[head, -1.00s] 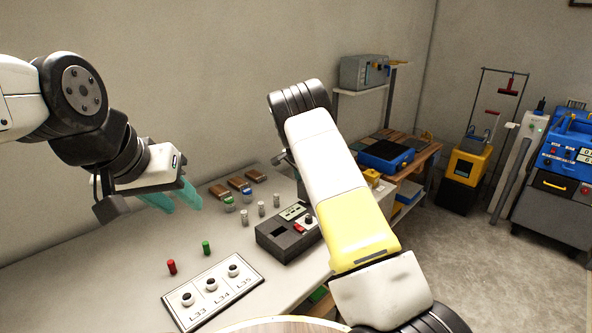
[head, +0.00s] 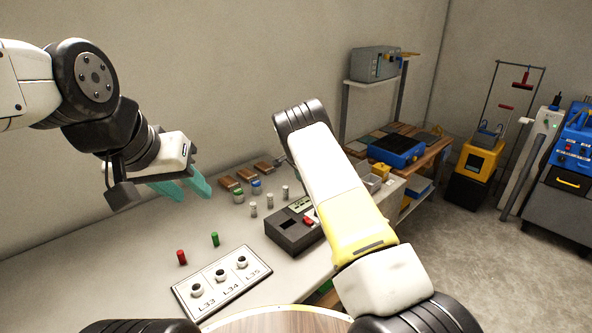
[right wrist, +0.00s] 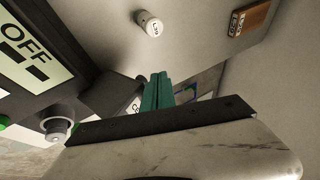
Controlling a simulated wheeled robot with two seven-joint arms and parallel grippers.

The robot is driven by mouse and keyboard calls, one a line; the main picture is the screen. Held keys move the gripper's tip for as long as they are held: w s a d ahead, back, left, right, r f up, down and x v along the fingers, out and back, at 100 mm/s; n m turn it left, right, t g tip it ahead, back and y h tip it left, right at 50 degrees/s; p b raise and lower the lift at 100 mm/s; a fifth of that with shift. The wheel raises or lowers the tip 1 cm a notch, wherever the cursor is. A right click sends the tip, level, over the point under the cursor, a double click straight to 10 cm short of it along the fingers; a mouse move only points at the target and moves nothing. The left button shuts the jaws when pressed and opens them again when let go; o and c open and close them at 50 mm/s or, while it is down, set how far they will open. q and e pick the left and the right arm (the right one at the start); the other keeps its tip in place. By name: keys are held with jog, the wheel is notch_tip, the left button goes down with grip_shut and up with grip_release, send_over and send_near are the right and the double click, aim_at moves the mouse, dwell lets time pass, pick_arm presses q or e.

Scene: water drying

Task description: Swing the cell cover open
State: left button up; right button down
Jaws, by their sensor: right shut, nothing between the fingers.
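The dark box-shaped meter (head: 285,236) stands on the bench with a dark recess in its top and a red part beside a pale display. My right forearm hides its right side. In the right wrist view its large display reads OFF (right wrist: 30,48), with a dark block to the right of it. The teal fingers of my right gripper (right wrist: 158,90) are together and empty, close beside that dark block; contact cannot be told. I cannot clearly make out the cell cover. My left gripper (head: 190,190) is open and empty above the bench.
Several small vials (head: 269,201) stand behind the meter, with brown blocks (head: 263,168) further back. A side table (head: 420,150) stands right.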

dwell(0.6)
jog(key=s+d+r+n+y, duration=0.2)
jog(key=s+r, duration=0.9)
jog(key=r, duration=0.3)
jog(key=s+d+r+n+y, duration=0.1)
jog(key=s+d+r, duration=0.2)
jog(key=s+r, duration=0.9)
jog(key=s+r+n, duration=0.3)
jog(key=s+n, duration=0.1)
jog(key=s, duration=1.1)
jog(key=s+r+n, duration=0.2)
jog(key=s+n, duration=0.2)
jog(key=s, duration=1.2)
jog(key=shift+a+r+n+t+y, duration=0.3)
jog(key=shift+a+r+n, duration=0.1)
